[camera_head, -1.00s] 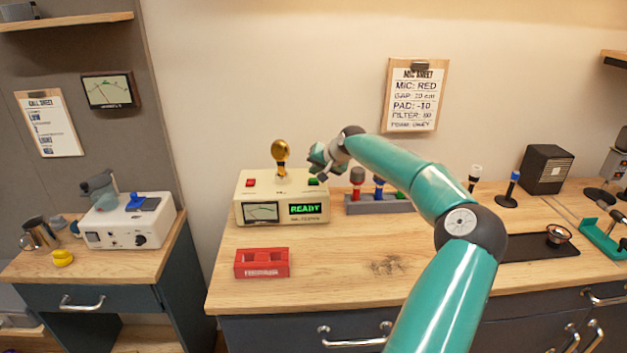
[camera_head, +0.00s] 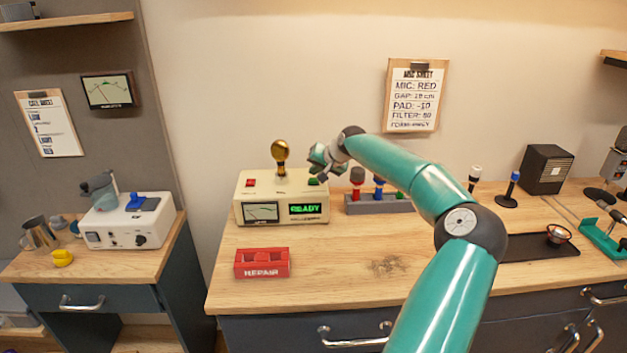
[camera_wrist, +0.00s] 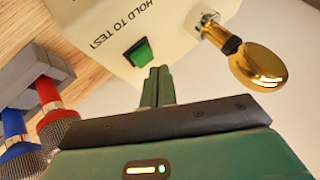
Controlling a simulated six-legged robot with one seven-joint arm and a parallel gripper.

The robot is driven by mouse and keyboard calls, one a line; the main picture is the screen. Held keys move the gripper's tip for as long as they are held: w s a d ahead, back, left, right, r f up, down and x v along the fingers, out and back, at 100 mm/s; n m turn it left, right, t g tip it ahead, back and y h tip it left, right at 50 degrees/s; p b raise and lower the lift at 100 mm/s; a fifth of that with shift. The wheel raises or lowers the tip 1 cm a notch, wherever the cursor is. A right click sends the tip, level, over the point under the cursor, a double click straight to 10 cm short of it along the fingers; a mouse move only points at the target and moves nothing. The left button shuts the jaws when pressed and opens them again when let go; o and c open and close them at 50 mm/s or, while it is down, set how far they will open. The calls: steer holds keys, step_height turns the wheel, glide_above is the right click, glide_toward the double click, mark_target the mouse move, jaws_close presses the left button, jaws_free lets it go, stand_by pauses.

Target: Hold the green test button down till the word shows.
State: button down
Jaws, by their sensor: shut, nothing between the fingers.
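A cream tester box (camera_head: 245,197) stands on the wooden bench, with a needle meter and a display (camera_head: 308,209) reading READY in green letters. The green test button (camera_head: 313,182) is on its top at the right. In the wrist view the green button (camera_wrist: 138,52) sits next to the words HOLD TO TEST. My gripper (camera_wrist: 158,74) is shut and empty, its fingertips close beside the button. I cannot tell whether they touch it. In the head view my gripper (camera_head: 317,172) is over the box's right rear corner.
A gold bulb (camera_head: 280,152) stands up from the box, near my gripper. A red button (camera_head: 250,183) is at the left. A grey rack (camera_head: 370,206) with red and blue microphones is close on the right.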

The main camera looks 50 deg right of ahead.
mark_target(316, 181)
steer(key=shift+f, duration=0.4)
steer(key=shift+f, duration=0.5)
stand_by(1.7)
steer(key=shift+r, duration=0.1)
stand_by(2.5)
steer(key=shift+r, duration=0.85)
steer(key=shift+r, duration=2.5)
